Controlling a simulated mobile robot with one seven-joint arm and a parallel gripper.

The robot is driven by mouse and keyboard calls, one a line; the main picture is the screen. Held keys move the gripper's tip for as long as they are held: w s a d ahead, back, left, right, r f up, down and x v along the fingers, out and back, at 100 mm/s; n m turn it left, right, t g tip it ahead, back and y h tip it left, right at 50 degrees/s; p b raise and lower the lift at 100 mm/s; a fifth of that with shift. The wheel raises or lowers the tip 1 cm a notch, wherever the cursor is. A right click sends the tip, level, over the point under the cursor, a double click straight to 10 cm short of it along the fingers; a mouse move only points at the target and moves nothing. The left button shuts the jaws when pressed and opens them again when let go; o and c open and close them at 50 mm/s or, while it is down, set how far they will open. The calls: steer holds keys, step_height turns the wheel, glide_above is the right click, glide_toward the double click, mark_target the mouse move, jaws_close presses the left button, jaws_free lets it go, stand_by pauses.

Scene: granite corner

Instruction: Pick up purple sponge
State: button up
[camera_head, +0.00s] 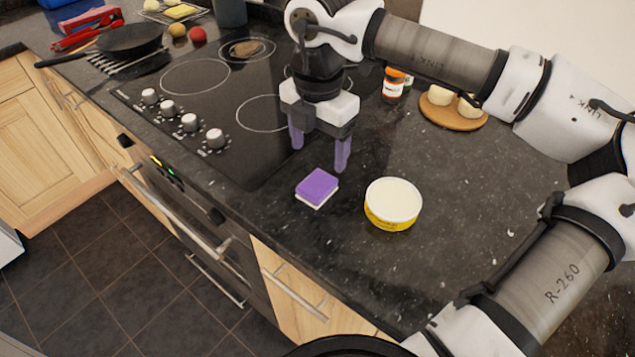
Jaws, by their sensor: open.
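The purple sponge (317,187) lies flat on the dark granite counter, purple side up with a white layer below. It is near the counter's front edge, right of the cooktop's corner. My gripper (319,158) points down with its two purple-grey fingers apart and nothing between them. It is above and just behind the sponge in the picture. The right fingertip appears close to the sponge's back edge; I cannot tell its exact height above the counter.
A yellow tub with a pale lid (393,203) stands close to the right of the sponge. The black cooktop (215,110) with knobs lies to the left. An orange-brown jar (393,84) and a round wooden board (454,116) stand behind. The counter right of the tub is clear.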

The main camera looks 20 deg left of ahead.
mark_target(320, 180)
steer(key=shift+s+d+f+p, duration=0.1)
steer(key=shift+f+p, duration=0.4)
steer(key=shift+f, duration=1.1)
steer(key=shift+s+d+f+p, duration=0.1)
steer(key=shift+f+p, duration=0.4)
steer(key=shift+f, duration=1.1)
steer(key=c, duration=1.1)
steer(key=shift+r, duration=0.1)
step_height(320, 180, up, 20)
steer(key=b, duration=0.2)
steer(key=shift+b, duration=0.35)
steer(key=o, duration=0.5)
steer(key=shift+c, duration=0.2)
steer(key=c, duration=0.3)
steer(key=shift+c, duration=0.2)
